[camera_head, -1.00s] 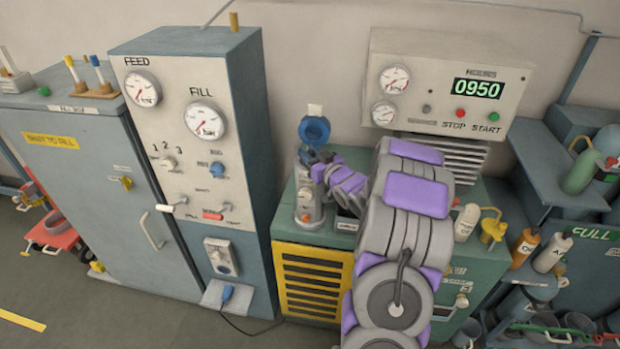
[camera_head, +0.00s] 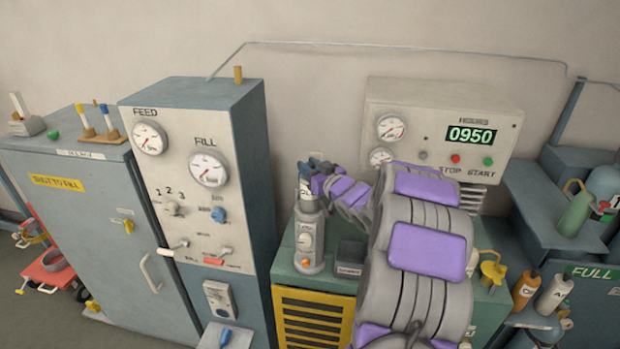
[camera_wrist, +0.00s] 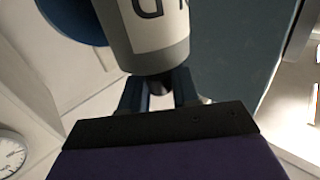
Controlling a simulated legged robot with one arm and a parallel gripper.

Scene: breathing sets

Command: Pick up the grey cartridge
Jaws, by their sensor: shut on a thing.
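In the wrist view a grey cylinder with a white label and dark lettering, the grey cartridge (camera_wrist: 158,60), stands just beyond my gripper (camera_wrist: 160,93). My dark fingers are shut on its near end. My arm hides part of the bench.
A small dark labelled box (camera_head: 349,256) sits right of the tower. A tall gauge cabinet (camera_head: 255,190) stands close on the left. A panel reading 0950 (camera_head: 470,134) stands behind. A blue disc (camera_wrist: 75,18) shows behind the cartridge. A yellow funnel-like can (camera_head: 492,268) is right of my arm.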

